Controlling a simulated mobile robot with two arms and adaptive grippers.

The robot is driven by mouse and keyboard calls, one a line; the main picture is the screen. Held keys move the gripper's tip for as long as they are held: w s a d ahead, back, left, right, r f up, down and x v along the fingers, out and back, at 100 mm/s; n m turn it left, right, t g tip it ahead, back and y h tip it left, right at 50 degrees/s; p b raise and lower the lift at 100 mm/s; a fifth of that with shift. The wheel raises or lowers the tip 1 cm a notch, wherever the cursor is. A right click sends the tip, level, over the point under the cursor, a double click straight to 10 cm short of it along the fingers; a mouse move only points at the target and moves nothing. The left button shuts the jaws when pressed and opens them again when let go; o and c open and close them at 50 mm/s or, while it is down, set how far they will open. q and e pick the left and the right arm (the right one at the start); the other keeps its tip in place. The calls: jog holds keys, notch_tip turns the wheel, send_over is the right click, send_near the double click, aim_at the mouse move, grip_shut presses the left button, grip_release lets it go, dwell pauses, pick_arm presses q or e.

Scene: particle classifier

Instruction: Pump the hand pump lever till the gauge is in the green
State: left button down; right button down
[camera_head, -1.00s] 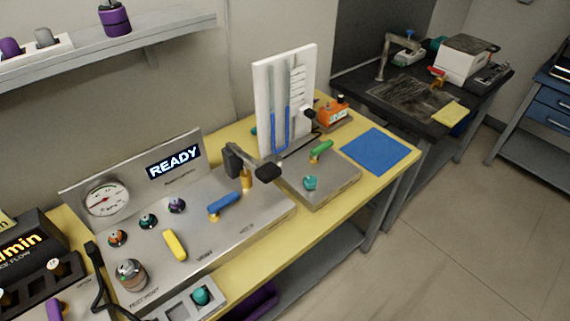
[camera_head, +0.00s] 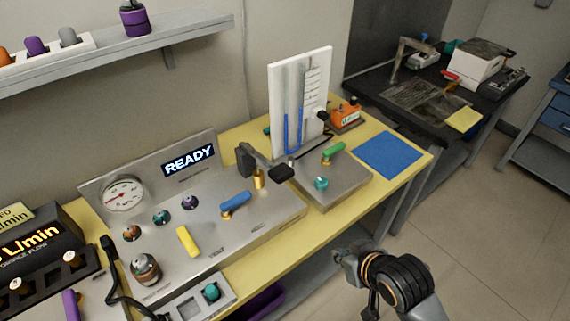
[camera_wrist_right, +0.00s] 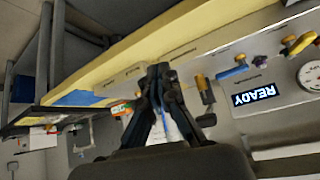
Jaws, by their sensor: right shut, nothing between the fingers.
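The hand pump lever (camera_head: 265,166) is a black arm with a dark grip, beside a brass post on the grey panel. It also shows in the right wrist view (camera_wrist_right: 205,100), right of my fingers. The round white gauge (camera_head: 124,194) stands at the panel's back left; its needle is too small to read against any green zone. In the right wrist view (camera_wrist_right: 309,74) the gauge is cut by the edge. My right gripper (camera_wrist_right: 159,74) is shut and empty, apart from the lever. In the head view it is in front of the bench at lower right. My left gripper is not in view.
The panel (camera_head: 160,245) carries a lit READY display (camera_head: 190,160), a blue handle (camera_head: 235,203), a yellow handle (camera_head: 187,241) and several knobs. A white manometer board (camera_head: 299,100) stands behind the lever. A blue mat (camera_head: 388,154) lies at the bench's right. Floor at right is open.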

jog(key=w+a+r+n+t+y, duration=0.1)
jog(key=w+a+r+y, duration=0.1)
jog(key=w+r, duration=0.4)
jog(key=w+a+r+n+t+y, duration=0.2)
jog(key=w+a+r, duration=0.3)
jog(key=r, duration=0.6)
jog(key=shift+w+a+r+y, duration=0.15)
jog(key=shift+w+r+y, duration=0.15)
jog(key=shift+w, duration=0.45)
jog(key=p, duration=0.3)
send_over(285, 172)
jog(key=f, duration=0.4)
jog(key=shift+w+a+f, duration=0.1)
jog(key=shift+w+a, duration=0.1)
jog(key=shift+w, duration=0.1)
notch_tip(285, 172, down, 3)
jog(key=shift+s+r, duration=0.1)
jog(key=shift+r, duration=0.1)
jog(key=shift+s+d+f+p, duration=0.1)
jog(key=shift+d+f+p, duration=0.1)
jog(key=shift+f, duration=0.2)
jog(key=shift+s+d+f+p, duration=0.1)
jog(key=shift+f+p, duration=0.1)
jog(key=shift+f, duration=0.2)
jog(key=shift+a, duration=0.1)
jog(key=shift+f, duration=0.15)
